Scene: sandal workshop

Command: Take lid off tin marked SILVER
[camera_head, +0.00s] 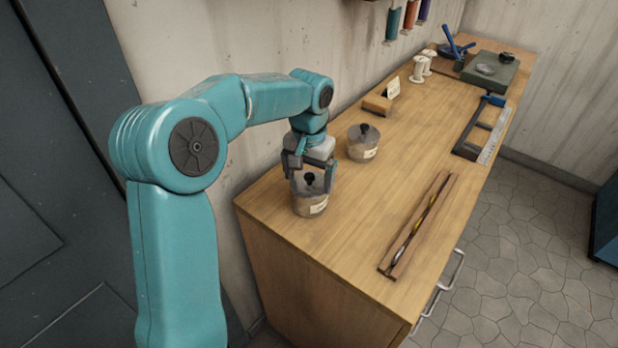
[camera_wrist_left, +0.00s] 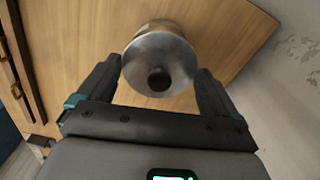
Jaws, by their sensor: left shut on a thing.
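A round tin (camera_head: 311,206) with a pale label stands near the left end of the wooden bench. Its grey metal lid (camera_wrist_left: 160,50) has a dark knob (camera_wrist_left: 159,79). My left gripper (camera_head: 311,188) is over this tin, shut on the lid with one finger on each side of it. I cannot tell whether the lid is seated or slightly raised. A second lidded tin (camera_head: 363,143) with a label stands farther back, apart from the gripper. Both labels are too small to read, so I cannot tell which says SILVER. My right gripper is not in view.
A long wooden holder (camera_head: 418,226) lies along the bench's front side. A wooden block with a card (camera_head: 377,105), white spools (camera_head: 417,70), a dark frame with a ruler (camera_head: 487,130) and a grey slab (camera_head: 490,71) stand farther back. Bare bench top surrounds the tins.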

